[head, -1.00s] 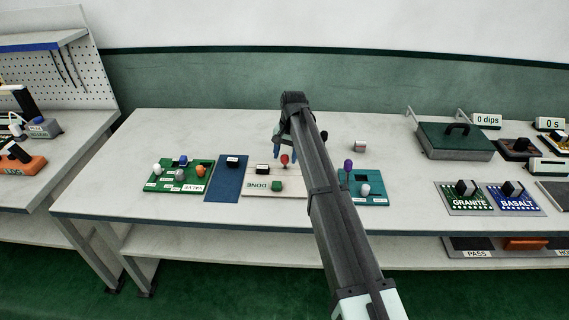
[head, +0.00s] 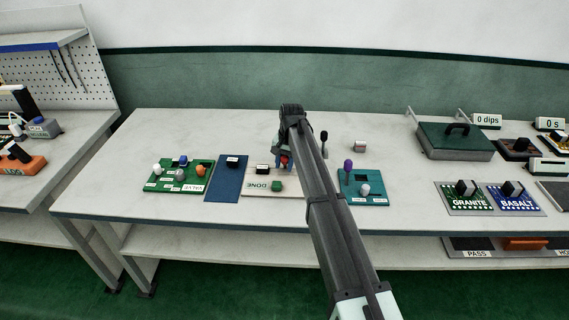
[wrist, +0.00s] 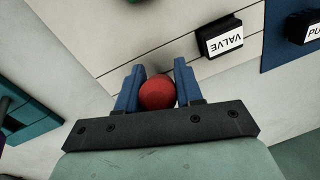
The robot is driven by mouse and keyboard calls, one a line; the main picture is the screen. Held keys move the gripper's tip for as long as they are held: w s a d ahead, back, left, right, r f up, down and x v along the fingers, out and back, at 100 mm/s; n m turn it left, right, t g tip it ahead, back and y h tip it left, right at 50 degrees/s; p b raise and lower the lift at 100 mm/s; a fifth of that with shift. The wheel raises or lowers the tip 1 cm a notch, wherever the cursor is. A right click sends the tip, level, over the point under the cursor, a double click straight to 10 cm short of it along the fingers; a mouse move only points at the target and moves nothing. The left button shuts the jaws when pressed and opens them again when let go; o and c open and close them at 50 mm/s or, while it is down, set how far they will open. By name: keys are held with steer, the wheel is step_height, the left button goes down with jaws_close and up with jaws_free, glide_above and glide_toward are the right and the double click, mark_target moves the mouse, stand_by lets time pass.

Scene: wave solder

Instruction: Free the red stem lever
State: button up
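The red knob (head: 284,161) of the lever is at the right part of the pale DONE board (head: 258,190). In the wrist view the round red knob (wrist: 157,93) sits between the two blue fingers of my gripper (wrist: 160,85). The fingers stand apart on either side of it, with little or no gap; firm contact cannot be made out. In the head view my gripper (head: 284,157) is low over the board. The stem below the knob is hidden by the knob, the fingers and my arm.
A blue mat (head: 228,184) lies left, a teal board (head: 370,187) right. The bench's back left is clear.

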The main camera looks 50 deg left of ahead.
jaws_close()
stand_by(0.3)
steer(key=shift+w+a+r+g+h, duration=0.15)
steer(key=shift+w+a+g+h, duration=0.25)
steer(key=shift+a+g+h, duration=0.15)
steer(key=shift+w+a+r+g+h, duration=0.15)
steer(key=shift+w+g+h, duration=0.1)
steer(key=shift+g+h, duration=0.55)
steer(key=shift+g, duration=0.25)
steer(key=shift+o, duration=2.4)
jaws_free()
